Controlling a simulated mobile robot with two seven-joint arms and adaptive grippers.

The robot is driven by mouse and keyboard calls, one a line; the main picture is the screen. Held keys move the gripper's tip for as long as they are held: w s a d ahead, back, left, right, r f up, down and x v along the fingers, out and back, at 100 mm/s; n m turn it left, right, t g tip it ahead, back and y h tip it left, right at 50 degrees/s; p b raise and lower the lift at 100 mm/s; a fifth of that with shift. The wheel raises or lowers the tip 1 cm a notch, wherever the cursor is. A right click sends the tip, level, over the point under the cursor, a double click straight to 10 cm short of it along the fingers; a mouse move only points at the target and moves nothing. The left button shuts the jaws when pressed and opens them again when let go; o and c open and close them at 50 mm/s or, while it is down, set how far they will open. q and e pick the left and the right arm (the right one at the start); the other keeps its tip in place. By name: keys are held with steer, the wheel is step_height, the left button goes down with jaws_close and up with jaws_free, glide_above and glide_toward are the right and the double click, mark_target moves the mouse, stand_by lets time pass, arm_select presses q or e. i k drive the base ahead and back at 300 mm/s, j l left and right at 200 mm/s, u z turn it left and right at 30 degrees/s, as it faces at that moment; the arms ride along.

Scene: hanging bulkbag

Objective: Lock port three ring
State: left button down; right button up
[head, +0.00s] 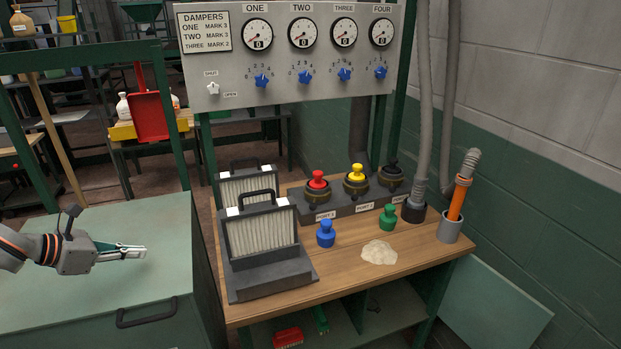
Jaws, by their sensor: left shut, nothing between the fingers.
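A grey block on the wooden bench carries several dark ring-collared ports. The left port has a red knobbed plug (317,180) standing in its dark ring (318,195); its label (325,215) starts with PORT, but the number is too small to read surely. The middle port holds a yellow plug (356,174) in a ring (356,188). The right port (391,176) has a dark top. I cannot tell whether any ring is locked. My left gripper (142,252) is shut and empty above the green cabinet top, far left of the ports. My right gripper is out of view.
Blue (326,233) and green (388,217) plugs stand loose before the block. A pale powder pile (379,252) lies nearby. A filter unit (265,240) stands at left. Grey hose ends in a dark cuff (413,211) at right. A gauge panel (290,90) hangs above.

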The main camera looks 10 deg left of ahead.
mark_target(392, 189)
steer(key=i+u, duration=0.1)
steer(key=u, duration=0.15)
steer(key=i+u, duration=0.1)
steer(key=u, duration=0.15)
steer(key=i+z, duration=0.1)
steer(key=z, duration=0.3)
steer(key=j+z, duration=0.1)
steer(key=z, duration=0.35)
steer(key=i+j+z, duration=0.1)
steer(key=z, duration=0.3)
steer(key=j+z, duration=0.1)
steer(key=z, duration=0.35)
steer(key=i+j+z, duration=0.2)
steer(key=i, duration=0.35)
